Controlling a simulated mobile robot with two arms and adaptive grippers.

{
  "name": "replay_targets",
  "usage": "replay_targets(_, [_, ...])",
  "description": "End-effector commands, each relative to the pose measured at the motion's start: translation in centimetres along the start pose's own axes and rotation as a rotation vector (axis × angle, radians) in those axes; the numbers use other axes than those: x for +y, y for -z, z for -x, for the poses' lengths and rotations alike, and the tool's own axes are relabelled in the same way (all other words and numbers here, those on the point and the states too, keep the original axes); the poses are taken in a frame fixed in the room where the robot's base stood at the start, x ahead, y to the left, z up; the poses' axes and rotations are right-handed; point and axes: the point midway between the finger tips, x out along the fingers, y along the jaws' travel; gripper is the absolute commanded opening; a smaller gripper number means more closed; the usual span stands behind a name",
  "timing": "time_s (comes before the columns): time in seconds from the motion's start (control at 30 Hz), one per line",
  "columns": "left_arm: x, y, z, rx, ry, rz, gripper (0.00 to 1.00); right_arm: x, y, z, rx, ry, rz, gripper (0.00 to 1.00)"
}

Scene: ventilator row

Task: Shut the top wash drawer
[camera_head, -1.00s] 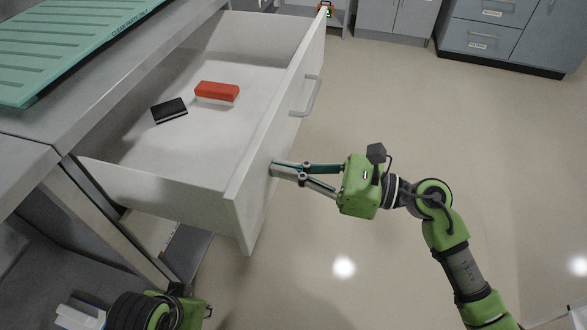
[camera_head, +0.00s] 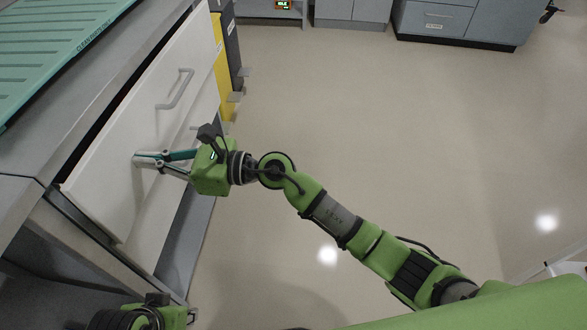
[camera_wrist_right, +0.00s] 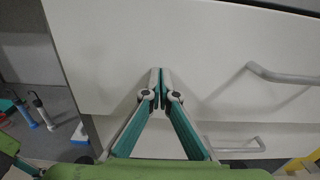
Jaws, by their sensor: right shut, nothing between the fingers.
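The top wash drawer (camera_head: 120,135) is white with a grey bar handle (camera_head: 176,88). A narrow dark gap shows along its top edge under the counter, so it stands slightly open. Its inside is hidden. My right gripper (camera_head: 138,160) is shut and empty, its fingertips at the drawer front, left of and below the handle. In the right wrist view the closed fingertips (camera_wrist_right: 160,72) meet the white drawer front (camera_wrist_right: 120,45), with the handle (camera_wrist_right: 285,76) to their right. In the head view part of my left arm shows at the bottom left; its fingertips cannot be made out.
A green ribbed mat (camera_head: 50,50) lies on the counter above the drawer. Another drawer handle (camera_wrist_right: 240,146) shows below in the wrist view. A yellow bin (camera_head: 222,75) stands beyond the drawers. Grey cabinets (camera_head: 440,20) stand at the back. The floor to the right is clear.

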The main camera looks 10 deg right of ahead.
Motion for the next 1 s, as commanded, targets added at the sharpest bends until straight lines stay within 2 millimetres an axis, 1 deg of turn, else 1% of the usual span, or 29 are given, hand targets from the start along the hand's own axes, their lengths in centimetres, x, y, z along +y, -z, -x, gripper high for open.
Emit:
replay_targets(0.03, [0.0,0.0,-0.1,0.000,-0.001,0.001,0.24,0.0,0.0,-0.8,0.000,-0.001,0.001,0.00])
replay_targets(0.1, [0.1,0.0,-0.1,0.000,-0.001,0.001,0.24,0.0,0.0,-1.7,-0.001,0.000,0.001,0.00])
replay_targets(0.2, [0.1,0.0,-0.1,0.001,-0.002,0.003,0.24,0.0,0.0,-2.5,0.000,0.000,0.001,0.00])
replay_targets(0.33, [0.1,0.0,-0.1,0.001,-0.003,0.004,0.24,0.0,0.0,-3.1,0.000,0.000,0.000,0.00])
replay_targets(0.83, [0.1,0.0,-0.1,0.001,-0.003,0.004,0.24,-0.1,-0.2,-3.4,-0.005,0.001,0.002,0.00])
replay_targets(1.0, [0.1,-0.1,-0.7,0.002,-0.002,0.003,0.24,-0.9,0.0,-2.5,-0.004,0.003,0.004,0.00])
